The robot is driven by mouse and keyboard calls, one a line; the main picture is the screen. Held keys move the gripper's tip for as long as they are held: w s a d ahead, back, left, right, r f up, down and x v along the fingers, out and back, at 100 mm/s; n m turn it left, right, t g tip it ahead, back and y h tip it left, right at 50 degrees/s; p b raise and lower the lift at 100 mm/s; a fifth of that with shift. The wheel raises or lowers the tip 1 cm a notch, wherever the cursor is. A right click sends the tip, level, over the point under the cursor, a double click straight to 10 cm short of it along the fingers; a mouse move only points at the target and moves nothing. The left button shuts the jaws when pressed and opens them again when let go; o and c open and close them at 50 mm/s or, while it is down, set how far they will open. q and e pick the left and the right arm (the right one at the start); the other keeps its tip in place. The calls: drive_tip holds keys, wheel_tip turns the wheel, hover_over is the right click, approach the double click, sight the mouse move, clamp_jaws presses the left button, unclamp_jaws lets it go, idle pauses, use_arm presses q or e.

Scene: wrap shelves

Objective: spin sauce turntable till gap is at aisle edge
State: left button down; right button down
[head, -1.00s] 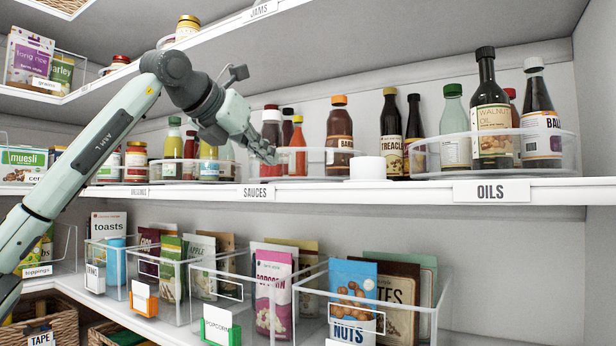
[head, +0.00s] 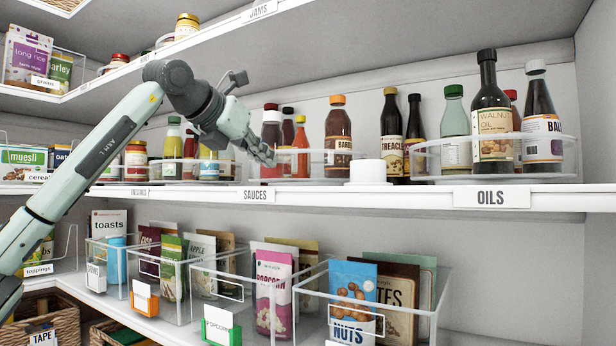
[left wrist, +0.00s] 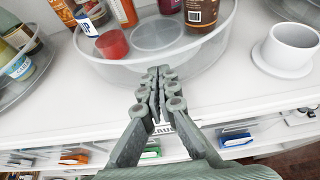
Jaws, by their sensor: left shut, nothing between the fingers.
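The sauce turntable (head: 318,172) is a clear round tray with a low rim, on the shelf above the SAUCES label (head: 256,196). It carries an orange-capped brown barbecue bottle (head: 338,140), a red bottle (head: 300,146) and darker bottles. In the left wrist view, the turntable (left wrist: 105,72) has an empty round spot (left wrist: 157,36) on the side facing the gripper, between a red-topped bottle (left wrist: 112,44) and a brown bottle (left wrist: 202,12). My left gripper (head: 268,158) is shut and empty at the turntable's front; its fingertips (left wrist: 160,74) are by the rim, contact unclear. My right gripper is out of view.
A white cup on a saucer (head: 368,172) stands just right of the turntable. The oils turntable (head: 555,165) is further right, and another turntable with bottles (head: 170,170) is at left. Clear bins with snack packets (head: 270,310) fill the shelf below.

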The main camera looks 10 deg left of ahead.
use_arm(q)
drive_tip(key=shift+w+a, duration=0.1)
drive_tip(key=shift+a, duration=0.05)
drive_tip(key=shift+a, duration=0.15)
drive_tip(key=shift+s+a+f, duration=0.1)
drive_tip(key=shift+s+a, duration=0.1)
drive_tip(key=shift+s, duration=0.2)
drive_tip(key=shift+s+a+b, duration=0.3)
drive_tip(key=shift+s, duration=0.25)
drive_tip(key=shift+s+a+b, duration=0.25)
drive_tip(key=shift+s, duration=0.3)
drive_tip(key=v, duration=1.2)
